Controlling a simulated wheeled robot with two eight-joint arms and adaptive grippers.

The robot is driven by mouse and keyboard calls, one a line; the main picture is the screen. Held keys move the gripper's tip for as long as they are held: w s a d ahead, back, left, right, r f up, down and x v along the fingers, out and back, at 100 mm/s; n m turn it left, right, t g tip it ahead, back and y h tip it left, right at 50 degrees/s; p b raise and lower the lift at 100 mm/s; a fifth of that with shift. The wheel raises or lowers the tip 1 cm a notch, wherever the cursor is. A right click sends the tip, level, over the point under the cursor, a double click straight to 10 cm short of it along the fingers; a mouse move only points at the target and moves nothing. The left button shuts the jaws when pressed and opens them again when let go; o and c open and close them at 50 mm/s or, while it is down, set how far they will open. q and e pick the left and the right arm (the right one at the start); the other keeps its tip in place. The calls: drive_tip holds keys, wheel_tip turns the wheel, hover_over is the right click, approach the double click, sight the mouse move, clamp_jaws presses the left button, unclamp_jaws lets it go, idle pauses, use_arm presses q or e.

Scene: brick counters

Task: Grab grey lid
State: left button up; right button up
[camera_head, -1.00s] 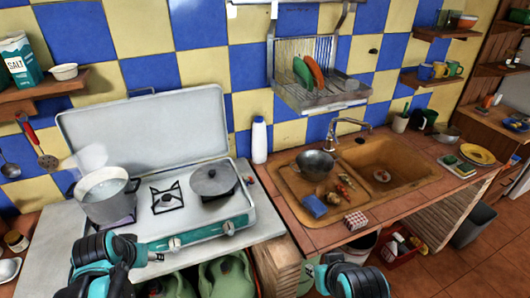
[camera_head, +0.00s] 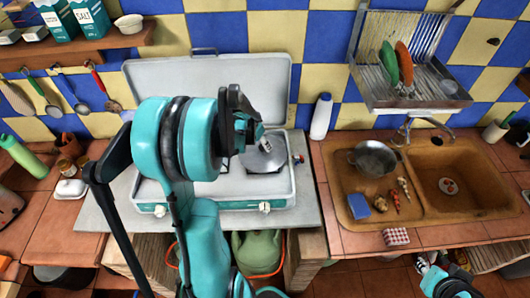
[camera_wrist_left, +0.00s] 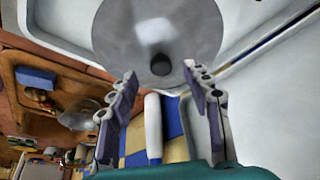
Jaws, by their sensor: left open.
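The grey lid (camera_head: 266,156) lies on the right side of the camping stove, partly hidden by my left gripper in the head view. In the left wrist view the lid (camera_wrist_left: 150,25) is a round grey disc with a dark knob (camera_wrist_left: 160,64). My left gripper (camera_head: 258,135) is over the stove close to the lid. In the left wrist view its two fingers (camera_wrist_left: 160,82) are spread apart, with the knob between and just beyond the tips. Whether they touch it cannot be told. My right gripper (camera_head: 430,268) is low at the right, its fingers unclear.
The stove's raised back panel (camera_head: 210,85) stands behind the lid. A white bottle (camera_head: 321,117) stands right of the stove. The sink (camera_head: 440,180) holds a metal bowl (camera_head: 373,158) and a blue sponge (camera_head: 358,206). My left arm hides the stove's left side.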

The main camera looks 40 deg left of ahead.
sight(262, 147)
use_arm(q)
drive_tip(key=x, duration=0.3)
drive_tip(key=shift+a, duration=0.1)
drive_tip(key=shift+r, duration=0.1)
clamp_jaws()
